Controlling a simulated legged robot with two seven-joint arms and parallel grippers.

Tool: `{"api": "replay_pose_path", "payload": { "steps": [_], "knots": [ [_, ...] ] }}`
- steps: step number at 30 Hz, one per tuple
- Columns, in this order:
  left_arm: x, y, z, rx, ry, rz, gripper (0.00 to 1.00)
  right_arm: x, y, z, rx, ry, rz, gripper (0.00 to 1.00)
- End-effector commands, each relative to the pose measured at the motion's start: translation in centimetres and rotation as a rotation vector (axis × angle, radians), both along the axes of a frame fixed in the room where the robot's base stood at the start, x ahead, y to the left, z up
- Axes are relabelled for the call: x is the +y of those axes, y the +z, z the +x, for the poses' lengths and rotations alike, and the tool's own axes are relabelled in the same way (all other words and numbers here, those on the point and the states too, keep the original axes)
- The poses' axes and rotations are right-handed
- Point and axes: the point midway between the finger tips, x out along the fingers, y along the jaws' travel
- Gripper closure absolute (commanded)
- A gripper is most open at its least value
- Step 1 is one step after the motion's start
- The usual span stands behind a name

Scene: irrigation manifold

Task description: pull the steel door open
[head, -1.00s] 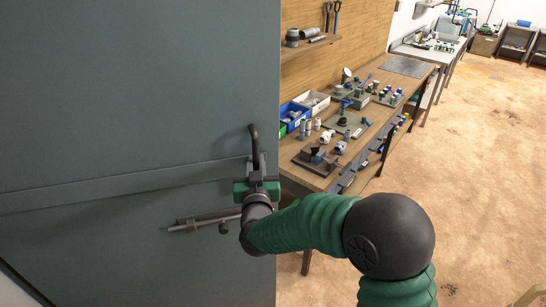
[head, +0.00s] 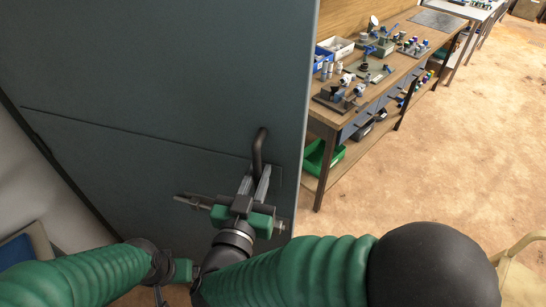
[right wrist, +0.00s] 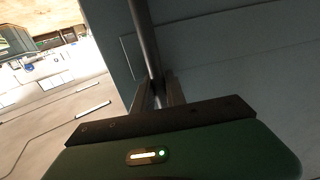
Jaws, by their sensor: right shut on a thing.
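The grey-blue steel door (head: 150,70) fills the left and middle of the head view; its right edge stands free beside the workbench. Its dark curved handle (head: 260,150) is near that edge and also shows in the right wrist view (right wrist: 144,40). My right gripper (head: 256,186) is shut on the handle from below; its fingers also show at the bar in the right wrist view (right wrist: 160,97). My left arm comes in at the lower left; its green end (head: 180,271) is below the door handle, near my right wrist, and its fingers cannot be made out.
A sliding bolt (head: 195,202) is on the door, partly behind my right gripper. A wooden workbench (head: 325,119) with parts and bins stands beyond the door edge. A green bin (head: 322,158) is beneath it. Bare floor (head: 430,170) lies to the right. A pale frame (head: 520,250) is at the lower right.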

Motion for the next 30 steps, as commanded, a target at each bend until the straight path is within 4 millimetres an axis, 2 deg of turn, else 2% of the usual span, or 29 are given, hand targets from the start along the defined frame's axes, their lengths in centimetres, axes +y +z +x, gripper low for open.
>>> {"api": "replay_pose_path", "payload": {
  "steps": [6,19,20,24,30],
  "knots": [
    [0.0,-0.1,0.0,0.0,0.0,0.0,0.15,1.2,0.4,-1.6,-0.01,0.006,0.001,1.0],
    [0.0,-0.1,0.0,0.0,0.0,0.0,0.15,1.4,0.3,-1.9,-0.008,0.007,0.001,1.0],
    [0.0,-0.1,0.0,0.0,0.0,0.0,0.15,1.4,0.3,-1.9,-0.008,0.007,0.001,0.81],
    [0.0,-0.1,0.0,0.0,0.0,0.0,0.15,1.4,0.2,-1.9,-0.004,0.007,0.001,0.63],
    [0.0,-0.1,0.0,0.0,0.0,0.0,0.15,1.3,0.1,-1.8,-0.002,0.006,0.0,0.62]
  ]
}}
